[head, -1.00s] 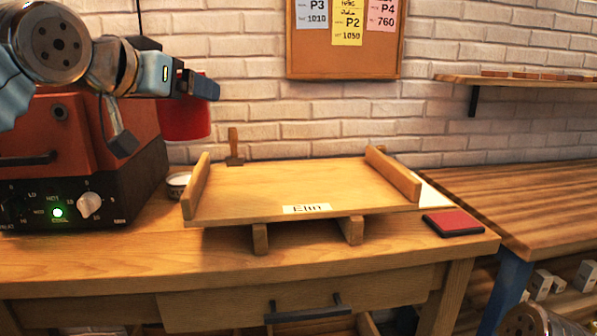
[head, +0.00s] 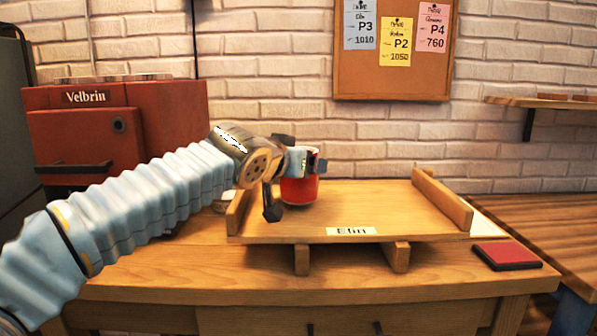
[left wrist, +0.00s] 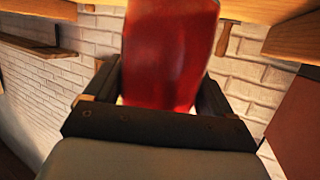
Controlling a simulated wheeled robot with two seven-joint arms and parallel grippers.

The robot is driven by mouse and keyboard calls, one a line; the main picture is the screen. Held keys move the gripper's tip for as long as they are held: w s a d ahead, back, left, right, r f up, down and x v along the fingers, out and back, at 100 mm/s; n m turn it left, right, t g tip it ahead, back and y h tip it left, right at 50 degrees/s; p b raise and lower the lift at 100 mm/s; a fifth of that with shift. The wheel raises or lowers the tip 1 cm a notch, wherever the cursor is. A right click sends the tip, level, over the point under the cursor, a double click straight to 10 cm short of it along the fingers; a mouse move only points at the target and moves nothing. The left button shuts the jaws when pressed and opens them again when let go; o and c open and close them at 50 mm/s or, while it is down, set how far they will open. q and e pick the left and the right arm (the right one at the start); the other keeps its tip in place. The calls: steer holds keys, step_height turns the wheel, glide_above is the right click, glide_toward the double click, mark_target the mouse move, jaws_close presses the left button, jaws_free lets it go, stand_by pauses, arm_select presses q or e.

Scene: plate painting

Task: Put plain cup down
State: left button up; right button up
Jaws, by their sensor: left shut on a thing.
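The red plain cup (head: 299,191) stands upright over the left part of the wooden tray labelled "Elin" (head: 400,215). My left gripper (head: 307,163) is shut on the cup near its upper part and partly covers it. I cannot tell whether the cup's base touches the tray. In the left wrist view the cup (left wrist: 168,50) fills the space between the two dark fingers (left wrist: 160,90). My right gripper is not in view.
The tray has raised side rails, the right one (head: 442,198) clear of my arm. A red pad (head: 507,255) lies on the bench at right. A red Velbrin machine (head: 165,110) stands behind my left arm. The tray's middle and right are free.

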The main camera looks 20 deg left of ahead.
arm_select(q)
steer(key=shift+f, duration=0.5)
steer(key=shift+s, duration=0.1)
steer(key=o, duration=0.8)
steer(key=shift+f, duration=0.2)
steer(key=shift+o, duration=1.4)
steer(key=shift+r, duration=0.1)
steer(key=shift+r, duration=0.25)
steer(key=b+v, duration=0.1)
steer(key=v, duration=1.1)
steer(key=shift+f, duration=0.15)
